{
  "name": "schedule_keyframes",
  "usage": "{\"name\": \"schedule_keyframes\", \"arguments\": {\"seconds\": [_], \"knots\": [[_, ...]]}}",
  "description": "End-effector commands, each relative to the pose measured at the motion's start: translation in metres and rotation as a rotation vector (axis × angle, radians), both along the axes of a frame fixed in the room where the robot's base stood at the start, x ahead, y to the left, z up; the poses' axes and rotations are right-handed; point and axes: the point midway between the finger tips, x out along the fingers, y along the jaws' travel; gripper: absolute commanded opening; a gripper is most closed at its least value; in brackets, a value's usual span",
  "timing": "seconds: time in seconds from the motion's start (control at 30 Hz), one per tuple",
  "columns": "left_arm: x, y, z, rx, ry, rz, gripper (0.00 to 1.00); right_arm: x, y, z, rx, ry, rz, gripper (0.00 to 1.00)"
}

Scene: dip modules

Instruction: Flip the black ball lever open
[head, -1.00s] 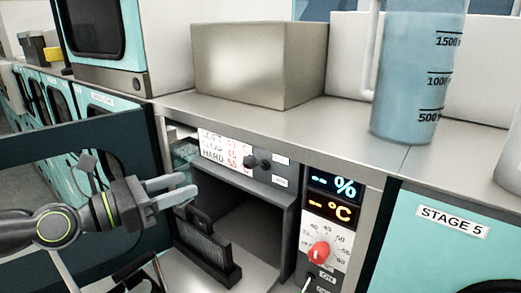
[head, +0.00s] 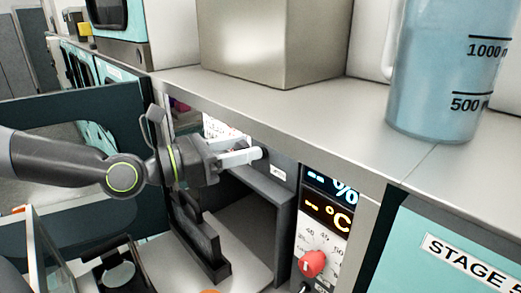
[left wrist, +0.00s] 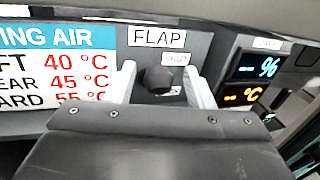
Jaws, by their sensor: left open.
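The black ball lever (left wrist: 158,80) is on the dark panel under the counter, below the FLAP label (left wrist: 158,37) and beside a small SHUT label (left wrist: 175,59). My left gripper (left wrist: 161,76) is open, with one pale finger on each side of the ball in the left wrist view. Gaps show between ball and fingers, and I cannot tell how far the fingertips reach. In the head view my left gripper (head: 248,155) is at the panel and largely hides the lever. My right gripper is not in view.
The steel counter edge (head: 255,115) overhangs just above the gripper. A red knob (head: 312,263) and lit displays (head: 328,202) sit to the right. Below is an open dark compartment (head: 245,215). A blue jug (head: 440,75) and a metal box (head: 270,40) stand on the counter.

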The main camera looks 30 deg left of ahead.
Motion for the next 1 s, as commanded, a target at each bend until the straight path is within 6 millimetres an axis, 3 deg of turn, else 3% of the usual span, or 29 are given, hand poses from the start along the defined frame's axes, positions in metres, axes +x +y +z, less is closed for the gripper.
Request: {"name": "schedule_keyframes", "arguments": {"seconds": [0.1, 0.4, 0.77, 1.0], "knots": [[0.0, -0.001, -0.001, 0.001, -0.001, 0.001, 0.48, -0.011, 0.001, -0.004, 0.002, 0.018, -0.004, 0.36], [0.0, -0.002, 0.001, 0.001, -0.001, 0.001, 0.47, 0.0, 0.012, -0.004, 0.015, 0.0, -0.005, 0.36], [0.0, -0.001, 0.0, 0.0, 0.0, 0.001, 0.0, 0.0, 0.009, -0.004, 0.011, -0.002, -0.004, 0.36], [0.0, -0.001, -0.003, -0.008, -0.015, 0.0, 0.0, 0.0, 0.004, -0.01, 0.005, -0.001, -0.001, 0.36]]}}
